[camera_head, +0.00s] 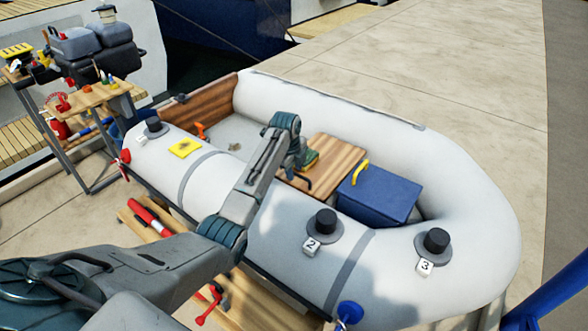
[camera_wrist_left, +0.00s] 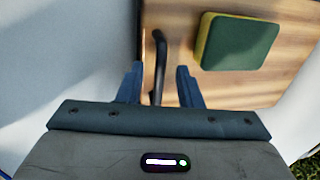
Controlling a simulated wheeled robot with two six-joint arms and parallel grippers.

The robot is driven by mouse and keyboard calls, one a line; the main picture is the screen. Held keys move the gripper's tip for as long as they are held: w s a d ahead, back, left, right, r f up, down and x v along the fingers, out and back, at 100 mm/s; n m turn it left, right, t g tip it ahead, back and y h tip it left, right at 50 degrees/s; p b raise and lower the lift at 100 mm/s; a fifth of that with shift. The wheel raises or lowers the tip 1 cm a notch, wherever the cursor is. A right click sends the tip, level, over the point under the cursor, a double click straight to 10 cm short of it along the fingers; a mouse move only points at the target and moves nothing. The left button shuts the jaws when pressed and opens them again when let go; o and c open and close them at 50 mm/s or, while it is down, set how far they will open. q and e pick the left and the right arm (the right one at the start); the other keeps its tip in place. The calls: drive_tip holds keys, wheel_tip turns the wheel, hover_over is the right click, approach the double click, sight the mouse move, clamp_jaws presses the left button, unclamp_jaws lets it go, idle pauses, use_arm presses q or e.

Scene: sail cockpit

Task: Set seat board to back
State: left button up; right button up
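The wooden seat board (camera_head: 335,160) lies across the inside of the grey inflatable boat, next to the blue box. A black handle (camera_wrist_left: 158,62) stands on the board near its left edge in the left wrist view. My left gripper (camera_wrist_left: 159,85) is open, with one finger on each side of the handle and gaps between; I cannot tell how deep the handle sits. In the head view the left gripper (camera_head: 300,163) is over the board, partly hidden by my wrist. My right gripper is not in view.
A green and yellow sponge (camera_wrist_left: 238,42) lies on the board beside the handle. A blue box (camera_head: 378,195) with a yellow handle stands right of the board. The boat's tubes (camera_head: 440,180) surround it. The boat floor (camera_head: 232,132) left of the board looks mostly clear.

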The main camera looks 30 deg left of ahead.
use_arm(q)
drive_tip(key=c, duration=0.7)
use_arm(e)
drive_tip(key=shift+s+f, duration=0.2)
use_arm(q)
drive_tip(key=shift+a, duration=0.15)
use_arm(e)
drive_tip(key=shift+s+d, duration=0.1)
